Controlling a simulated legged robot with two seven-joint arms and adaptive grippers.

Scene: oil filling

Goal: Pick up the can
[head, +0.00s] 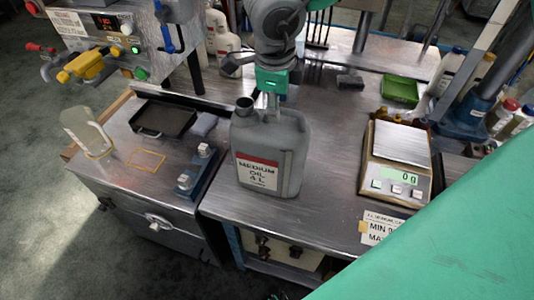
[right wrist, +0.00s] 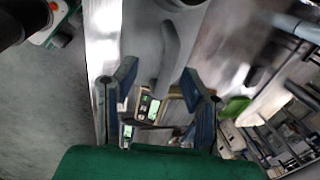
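The grey oil can (head: 262,150), labelled "MEDIUM OIL 4 L", stands upright near the front edge of the metal table, with its open spout at its top left. My right gripper (head: 271,108) is directly above the can's handle, pointing down. In the right wrist view the two fingers (right wrist: 158,85) are spread apart. The can's grey handle (right wrist: 170,52) shows between and beyond them, and I see no finger closed on it. Whether a finger touches the can cannot be told. My left gripper is not in view.
A scale (head: 397,160) reading 0 g stands to the right, with a green tray (head: 400,90) behind it. A lower bench on the left holds a black tray (head: 163,118) and a clear container (head: 86,132). Other cans (head: 222,38) stand behind. The tabletop between can and scale is clear.

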